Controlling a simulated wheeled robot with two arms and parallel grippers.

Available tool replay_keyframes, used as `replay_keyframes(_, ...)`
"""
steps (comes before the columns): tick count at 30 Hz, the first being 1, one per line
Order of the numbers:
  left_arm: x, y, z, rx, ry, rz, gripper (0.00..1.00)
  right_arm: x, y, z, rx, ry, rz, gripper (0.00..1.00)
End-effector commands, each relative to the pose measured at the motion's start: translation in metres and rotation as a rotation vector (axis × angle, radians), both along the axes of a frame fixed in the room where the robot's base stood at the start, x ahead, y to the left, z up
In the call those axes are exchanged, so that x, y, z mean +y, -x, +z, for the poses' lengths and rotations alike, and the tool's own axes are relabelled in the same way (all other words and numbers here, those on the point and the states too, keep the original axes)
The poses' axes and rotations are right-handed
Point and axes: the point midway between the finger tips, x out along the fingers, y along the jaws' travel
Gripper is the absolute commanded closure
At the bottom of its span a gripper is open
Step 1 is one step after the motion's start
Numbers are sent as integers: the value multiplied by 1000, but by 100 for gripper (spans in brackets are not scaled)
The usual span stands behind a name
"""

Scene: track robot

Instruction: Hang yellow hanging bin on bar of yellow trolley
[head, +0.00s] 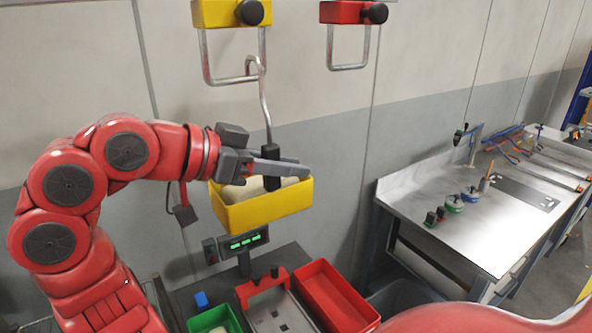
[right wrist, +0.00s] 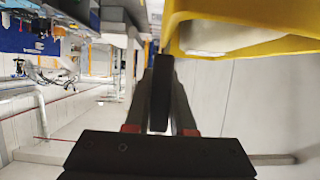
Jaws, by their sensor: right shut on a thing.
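The yellow hanging bin (head: 262,208) is in the air at the centre of the head view, with pale contents. A metal rod rises from its black grip to a curved hook (head: 257,66). My right gripper (head: 272,172) is shut on the black grip, which also shows between the fingers in the right wrist view (right wrist: 160,92). The yellow trolley (head: 225,13) is at the top, with a U-shaped metal bar (head: 226,81) under it. The hook overlaps the bar's lower right part in the picture; I cannot tell whether they touch. My left gripper is not in view.
A red trolley (head: 347,12) with its own bar (head: 349,67) hangs to the right. Below are a green display (head: 245,241), a red bin (head: 331,294) and a green bin (head: 213,320). A metal workbench (head: 450,205) stands at right. The grey wall is behind.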

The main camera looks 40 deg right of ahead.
Motion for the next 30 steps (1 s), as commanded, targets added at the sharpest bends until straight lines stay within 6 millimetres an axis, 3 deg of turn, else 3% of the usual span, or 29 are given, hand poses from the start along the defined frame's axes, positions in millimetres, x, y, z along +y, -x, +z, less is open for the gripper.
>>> replay_keyframes(21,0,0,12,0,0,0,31,-15,-61,1,3,1,1,100)
replay_keyframes(30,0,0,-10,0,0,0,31,-15,-61,-21,0,1,0,100)
